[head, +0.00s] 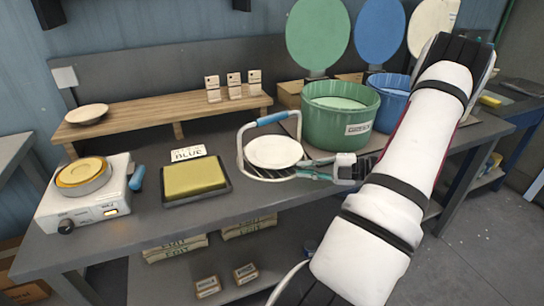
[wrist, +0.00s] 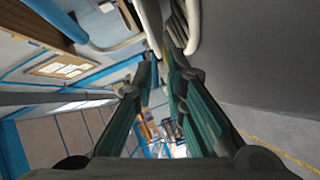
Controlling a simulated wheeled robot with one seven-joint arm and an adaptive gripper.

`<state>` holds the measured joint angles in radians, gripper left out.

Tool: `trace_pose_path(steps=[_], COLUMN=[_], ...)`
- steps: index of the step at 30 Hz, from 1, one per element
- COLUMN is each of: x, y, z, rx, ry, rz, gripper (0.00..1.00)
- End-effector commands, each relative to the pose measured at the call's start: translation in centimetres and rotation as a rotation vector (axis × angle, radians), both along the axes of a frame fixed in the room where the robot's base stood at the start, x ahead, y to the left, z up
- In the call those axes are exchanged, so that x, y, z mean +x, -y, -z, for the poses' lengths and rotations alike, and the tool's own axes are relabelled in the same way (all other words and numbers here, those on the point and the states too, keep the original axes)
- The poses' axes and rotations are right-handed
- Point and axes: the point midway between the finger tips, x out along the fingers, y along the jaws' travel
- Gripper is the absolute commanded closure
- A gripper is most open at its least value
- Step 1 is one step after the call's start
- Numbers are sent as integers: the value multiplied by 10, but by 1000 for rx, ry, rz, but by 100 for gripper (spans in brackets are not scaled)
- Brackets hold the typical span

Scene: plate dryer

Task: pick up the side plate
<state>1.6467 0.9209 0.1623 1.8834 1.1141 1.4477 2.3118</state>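A round white plate (head: 274,151) rests in a white wire dish rack (head: 242,150) with a blue handle (head: 272,118). A second pale plate or shallow bowl (head: 87,113) sits on the wooden shelf at the left. My gripper (head: 306,170) reaches in low from the right at the rack's right front edge, close to the plate. In the wrist view my gripper (wrist: 162,60) has its two dark green fingers apart, with a gap between the tips. The rack's white tube (wrist: 150,22) shows just beyond them. I cannot tell whether a finger touches the rack or the plate.
A green tub (head: 340,125) and a blue tub (head: 391,105) stand behind my arm. A yellow sponge tray (head: 195,180) and a white hot plate (head: 85,205) are to the left on the grey bench (head: 245,200). The wooden shelf (head: 150,112) runs behind them.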

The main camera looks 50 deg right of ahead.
Motion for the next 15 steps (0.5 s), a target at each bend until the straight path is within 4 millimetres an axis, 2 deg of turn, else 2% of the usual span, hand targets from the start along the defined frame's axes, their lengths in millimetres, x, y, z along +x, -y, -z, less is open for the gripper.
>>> trace_pose_path(steps=[3,11,15], x=[15,31,50], y=[-6,-13,-22], z=[3,5,9], rx=[0,-1,-1], ry=[0,0,-1], rz=[-1,-1,-3], gripper=[87,87,87])
